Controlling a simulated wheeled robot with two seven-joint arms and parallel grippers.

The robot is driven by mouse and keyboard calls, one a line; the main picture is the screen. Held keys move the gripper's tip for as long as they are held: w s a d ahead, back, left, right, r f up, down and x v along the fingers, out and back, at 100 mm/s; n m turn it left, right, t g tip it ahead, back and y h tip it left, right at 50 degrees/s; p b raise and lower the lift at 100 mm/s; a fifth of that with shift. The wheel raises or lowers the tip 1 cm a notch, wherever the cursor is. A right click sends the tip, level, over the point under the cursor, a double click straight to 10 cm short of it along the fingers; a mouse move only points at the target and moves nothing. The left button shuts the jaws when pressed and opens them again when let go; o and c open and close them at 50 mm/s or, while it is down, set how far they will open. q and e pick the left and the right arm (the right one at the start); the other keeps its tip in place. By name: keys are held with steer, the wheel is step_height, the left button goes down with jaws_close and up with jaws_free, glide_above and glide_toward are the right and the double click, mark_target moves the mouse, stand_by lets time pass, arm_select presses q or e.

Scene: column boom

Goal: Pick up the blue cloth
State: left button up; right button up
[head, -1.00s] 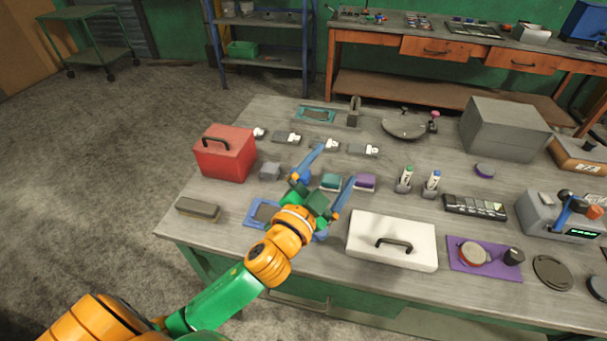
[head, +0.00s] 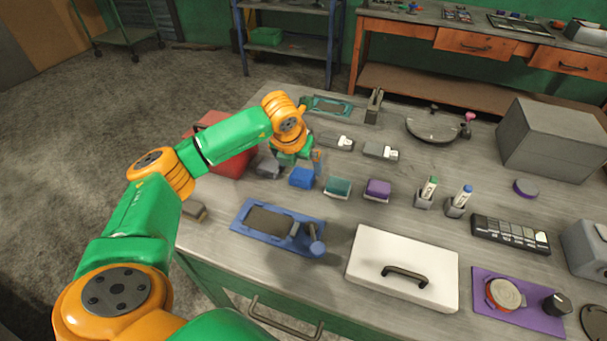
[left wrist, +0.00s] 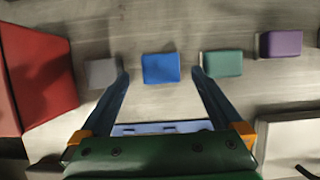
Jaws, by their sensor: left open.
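The blue cloth (head: 302,178) is a small folded block on the grey table, in a row between a grey one and a teal one. It also shows in the left wrist view (left wrist: 160,68), in the gap between the fingertips. My left gripper (head: 300,160) is open and empty, close to the cloth and pointing down at it. In the left wrist view its two fingers (left wrist: 160,76) stand one on each side of the cloth, apart from it. I cannot tell how far above the table the tips are. My right gripper is not in view.
A grey block (head: 267,168) sits left of the cloth; a teal block (head: 338,187) and a purple block (head: 378,190) sit right. A red box (head: 222,160) stands behind my left arm. A blue tray (head: 265,222) and a white case (head: 402,262) lie nearer the front.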

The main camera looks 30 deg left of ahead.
mark_target(302, 173)
arm_select(q)
steer(key=x, duration=0.4)
steer(key=c, duration=1.2)
steer(key=shift+r, duration=1.4)
steer(key=shift+c, duration=0.2)
steer(key=s+d+r+b, duration=0.3)
steer(key=s+d+r, duration=0.3)
steer(key=d+r, duration=0.4)
steer(key=d, duration=0.2)
steer(key=shift+d, duration=0.4)
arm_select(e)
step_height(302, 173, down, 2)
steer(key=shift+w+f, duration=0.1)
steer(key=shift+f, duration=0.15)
arm_select(q)
steer(key=shift+r, duration=0.15)
